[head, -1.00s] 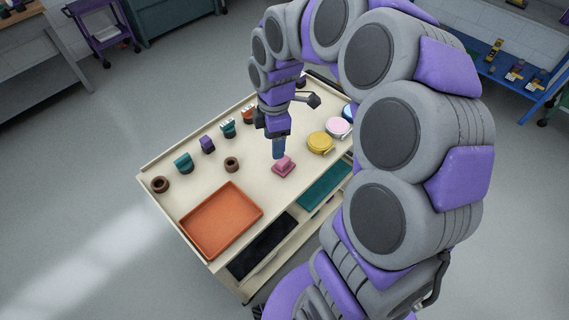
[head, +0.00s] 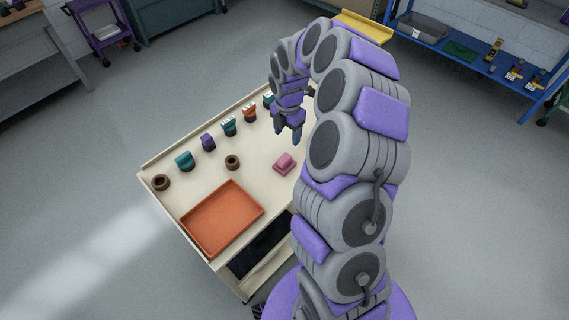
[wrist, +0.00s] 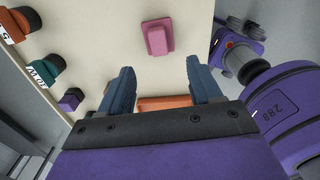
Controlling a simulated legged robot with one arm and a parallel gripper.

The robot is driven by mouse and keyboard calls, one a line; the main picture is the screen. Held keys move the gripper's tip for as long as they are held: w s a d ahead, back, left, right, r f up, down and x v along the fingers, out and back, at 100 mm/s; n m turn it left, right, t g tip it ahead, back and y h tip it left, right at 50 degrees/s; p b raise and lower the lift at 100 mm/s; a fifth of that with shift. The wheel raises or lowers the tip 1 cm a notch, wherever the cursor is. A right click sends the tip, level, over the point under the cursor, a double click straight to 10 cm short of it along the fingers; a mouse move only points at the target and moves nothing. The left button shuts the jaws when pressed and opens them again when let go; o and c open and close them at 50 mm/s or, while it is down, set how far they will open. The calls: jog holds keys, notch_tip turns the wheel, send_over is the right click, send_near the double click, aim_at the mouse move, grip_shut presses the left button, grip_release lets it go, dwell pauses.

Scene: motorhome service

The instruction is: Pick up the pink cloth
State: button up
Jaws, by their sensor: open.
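The pink cloth (head: 284,163) is a small folded pink bundle lying on the cream tabletop (head: 255,180), right of the middle. It also shows in the wrist view (wrist: 158,38), at the top centre, apart from the fingers. My gripper (head: 288,135) is above the table, behind the pink cloth in the head view. In the wrist view its two blue fingers (wrist: 163,88) are spread wide with nothing between them that they touch. My arm hides the right part of the table in the head view.
An orange tray (head: 222,218) lies at the table's front left. Brown rings (head: 232,162) and several coloured blocks, such as a teal one (head: 184,161), stand along the left and back. A blue shelf (head: 470,62) is at the upper right. The tabletop around the cloth is bare.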

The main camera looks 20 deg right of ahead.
aim_at(284, 158)
notch_tip(284, 158, down, 9)
jog(key=shift+b, duration=0.7)
jog(key=f, duration=0.2)
jog(key=a+f+b, duration=0.1)
jog(key=f, duration=0.1)
jog(key=shift+f, duration=0.35)
jog(key=c, duration=1)
jog(key=shift+r, duration=0.1)
jog(key=shift+c, duration=0.2)
notch_tip(284, 158, up, 4)
jog(key=shift+f+p, duration=0.2)
jog(key=shift+p, duration=0.3)
jog(key=s+d+p, duration=0.1)
jog(key=s+d, duration=0.1)
jog(key=s, duration=0.5)
jog(key=s+d+r, duration=0.1)
jog(key=s+d, duration=0.1)
jog(key=s, duration=0.6)
jog(key=shift+s+r+p, duration=0.15)
jog(key=shift+s+p, duration=0.05)
jog(key=shift+p, duration=0.15)
jog(key=shift+d, duration=0.1)
